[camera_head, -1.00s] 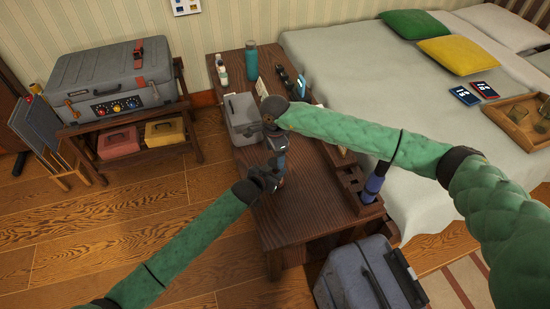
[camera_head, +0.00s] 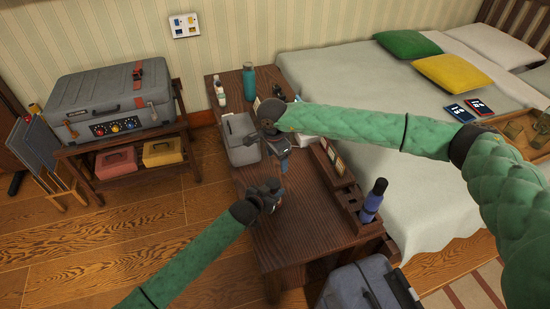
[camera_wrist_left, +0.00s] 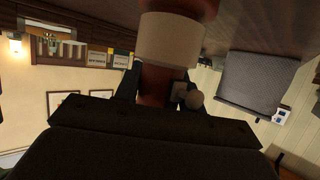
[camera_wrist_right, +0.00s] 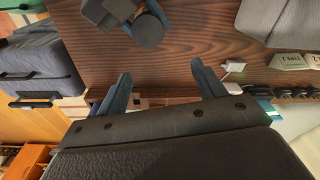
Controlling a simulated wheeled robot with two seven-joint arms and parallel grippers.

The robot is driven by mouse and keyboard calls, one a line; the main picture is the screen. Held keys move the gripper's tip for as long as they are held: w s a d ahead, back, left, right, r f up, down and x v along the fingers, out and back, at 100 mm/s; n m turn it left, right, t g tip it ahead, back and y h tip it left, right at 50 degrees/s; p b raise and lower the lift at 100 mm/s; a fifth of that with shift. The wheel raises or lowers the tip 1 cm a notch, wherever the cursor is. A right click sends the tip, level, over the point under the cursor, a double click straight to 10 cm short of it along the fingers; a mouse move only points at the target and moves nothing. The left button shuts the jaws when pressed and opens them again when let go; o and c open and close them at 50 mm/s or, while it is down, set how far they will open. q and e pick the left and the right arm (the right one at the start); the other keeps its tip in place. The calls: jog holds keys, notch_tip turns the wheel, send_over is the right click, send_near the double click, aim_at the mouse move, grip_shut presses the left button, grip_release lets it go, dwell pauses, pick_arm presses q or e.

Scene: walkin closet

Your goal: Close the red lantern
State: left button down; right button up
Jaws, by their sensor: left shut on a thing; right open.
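My left gripper (camera_head: 266,192) is over the front part of the dark wooden table (camera_head: 290,235). It is shut on the red lantern, which the head view hides. In the left wrist view the lantern (camera_wrist_left: 170,45) shows a wide cream band with reddish-brown parts above and below it, between the fingers. A small pale knob (camera_wrist_left: 195,100) sits beside its lower part. I cannot tell whether the lantern is open or closed. My right gripper (camera_head: 280,158) is open and empty over the table, just behind the left one. Its spread fingers (camera_wrist_right: 161,82) show in the right wrist view.
A grey case (camera_head: 241,140) lies on the table's left side. A teal bottle (camera_head: 249,82) and a white bottle (camera_head: 220,92) stand at the back. A wooden holder with a blue bottle (camera_head: 373,200) is at right. A grey suitcase (camera_head: 350,288) stands in front; the bed (camera_head: 350,80) lies beyond.

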aim_at(273, 183)
jog(key=shift+s+a+f+n+g+y, duration=0.15)
jog(key=shift+s+a+f+n, duration=0.2)
jog(key=shift+s, duration=0.2)
jog(key=shift+s+a+f+n+g+y, duration=0.15)
jog(key=shift+s+a+f+n, duration=0.1)
jog(key=shift+s+f, duration=0.25)
jog(key=shift+a+n, duration=0.1)
jog(key=shift+n, duration=0.2)
jog(key=shift+f, duration=3.95)
jog(key=c, duration=1.1)
jog(key=shift+o, duration=0.2)
jog(key=shift+m, duration=1.7)
